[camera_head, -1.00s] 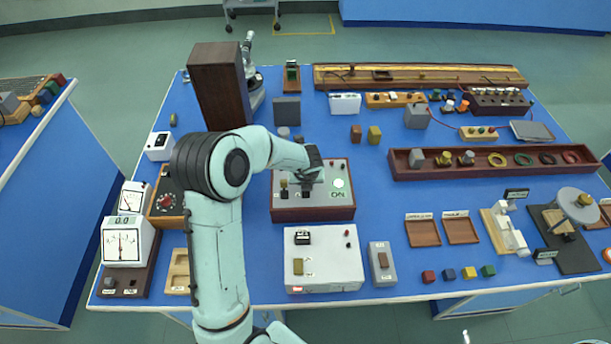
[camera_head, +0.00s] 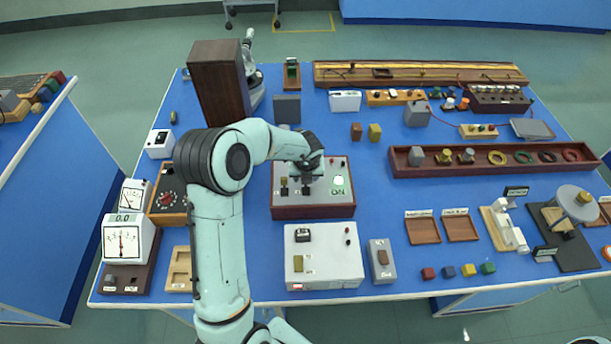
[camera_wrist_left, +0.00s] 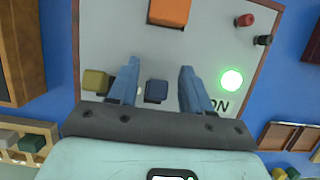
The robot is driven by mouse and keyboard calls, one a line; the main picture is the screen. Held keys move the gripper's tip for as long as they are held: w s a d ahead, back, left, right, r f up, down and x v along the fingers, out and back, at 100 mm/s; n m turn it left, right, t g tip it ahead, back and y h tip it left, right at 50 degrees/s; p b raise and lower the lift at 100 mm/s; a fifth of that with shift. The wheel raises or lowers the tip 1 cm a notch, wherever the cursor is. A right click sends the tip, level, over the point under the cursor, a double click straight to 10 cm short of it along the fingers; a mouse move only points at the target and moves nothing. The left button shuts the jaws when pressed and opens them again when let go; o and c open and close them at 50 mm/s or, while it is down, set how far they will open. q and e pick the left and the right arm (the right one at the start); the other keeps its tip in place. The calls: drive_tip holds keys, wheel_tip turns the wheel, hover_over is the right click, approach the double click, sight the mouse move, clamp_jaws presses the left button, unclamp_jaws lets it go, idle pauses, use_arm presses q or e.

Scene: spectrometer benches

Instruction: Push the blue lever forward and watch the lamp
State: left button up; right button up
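A panel box (camera_head: 345,208) with a pale top and dark red-brown sides stands mid-table. The blue lever (camera_wrist_left: 156,91) has a dark blue knob and shows between my left gripper's fingers in the left wrist view. A yellow-knobbed lever (camera_wrist_left: 95,81) is left of it. The round lamp (camera_wrist_left: 232,80) glows bright green above the word ON; it also shows green in the head view (camera_head: 338,181). My left gripper (camera_wrist_left: 158,72) is open, its fingers apart over the panel. I cannot tell whether it touches the blue lever. My right gripper is not in view.
An orange block-like part (camera_wrist_left: 169,12) sits on the panel's far part. A white box (camera_head: 340,268) stands in front of the panel, and a dark wooden cabinet (camera_head: 222,85) behind left. A meter (camera_head: 125,240) stands at left.

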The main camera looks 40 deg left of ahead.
sight(306, 196)
use_arm(q)
drive_tip(key=v, duration=1.3)
drive_tip(key=shift+r, duration=0.15)
drive_tip(key=shift+s+d, duration=0.1)
